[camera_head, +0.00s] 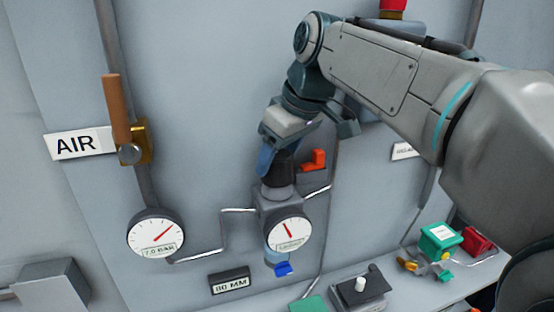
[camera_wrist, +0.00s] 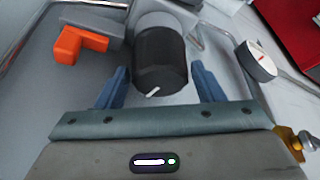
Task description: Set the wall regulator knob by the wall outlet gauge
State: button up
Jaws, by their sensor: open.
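The black regulator knob (camera_head: 279,176) stands on top of the grey regulator body on the wall. In the wrist view the knob (camera_wrist: 160,58) shows a white mark near its lower end. My gripper (camera_head: 271,160) is open, with one blue finger on each side of the knob; the wrist view shows a gap between knob and fingers (camera_wrist: 160,85). The round outlet gauge (camera_head: 288,230) is on the regulator's front, its red needle pointing up and slightly left. The far finger is mostly hidden in the head view.
An orange lever (camera_head: 315,159) sits close right of the knob. A second gauge (camera_head: 156,236) labelled 7.0 BAR is at left, below an orange-brown handle (camera_head: 116,110) by an AIR sign (camera_head: 77,144). A shelf with green and red devices lies lower right.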

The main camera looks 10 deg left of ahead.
jog(key=shift+x, duration=0.85)
jog(key=c, duration=0.7)
jog(key=shift+m+t+h, duration=0.4)
jog(key=shift+m+t, duration=0.1)
jog(key=shift+m, duration=1.05)
jog(key=shift+m+t+h, duration=0.4)
jog(key=shift+m+t, duration=0.1)
jog(key=shift+m, duration=1.05)
jog(key=o, duration=0.7)
